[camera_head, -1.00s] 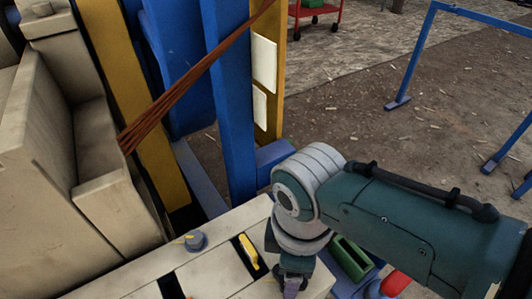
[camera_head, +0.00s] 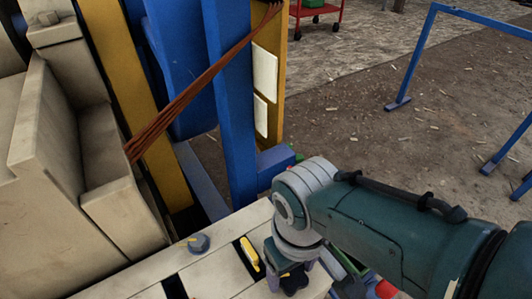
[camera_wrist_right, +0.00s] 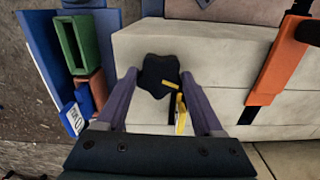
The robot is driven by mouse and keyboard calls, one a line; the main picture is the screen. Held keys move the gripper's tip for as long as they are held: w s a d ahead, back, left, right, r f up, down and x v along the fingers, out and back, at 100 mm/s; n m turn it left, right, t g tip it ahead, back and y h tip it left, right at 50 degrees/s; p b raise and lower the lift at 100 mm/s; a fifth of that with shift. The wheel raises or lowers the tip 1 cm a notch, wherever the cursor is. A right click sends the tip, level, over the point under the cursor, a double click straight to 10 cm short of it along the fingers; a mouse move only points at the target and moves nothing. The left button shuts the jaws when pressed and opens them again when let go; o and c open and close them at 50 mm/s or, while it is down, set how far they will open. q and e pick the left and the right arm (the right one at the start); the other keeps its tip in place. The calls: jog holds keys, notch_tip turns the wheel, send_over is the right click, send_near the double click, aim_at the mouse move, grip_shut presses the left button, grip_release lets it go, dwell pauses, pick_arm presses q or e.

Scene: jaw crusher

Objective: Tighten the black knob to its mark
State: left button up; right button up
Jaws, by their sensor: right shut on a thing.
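The black knob (camera_wrist_right: 157,72) is lobed and sits at the edge of a beige block; it also shows in the head view (camera_head: 290,283) below my right wrist. My right gripper (camera_wrist_right: 158,78) is shut on it, one purple finger on each side. A short yellow stripe (camera_wrist_right: 171,84) is on the knob's near right side. A yellow mark (camera_wrist_right: 181,112) lies on the block just below, slightly right of the stripe; the two look close but not clearly in line. My left gripper is out of view.
A grey bolt head (camera_head: 198,243) and a yellow-orange lever (camera_head: 249,253) in a slot are left of my right arm. A blue tray (camera_wrist_right: 62,60) with green and brown blocks stands beside the beige block. A blue post (camera_head: 230,100) rises behind.

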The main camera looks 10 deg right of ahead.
aim_at(291, 274)
jog(key=shift+m, duration=0.7)
jog(key=o, duration=1.4)
notch_tip(291, 274, up, 10)
jog(key=p, duration=0.7)
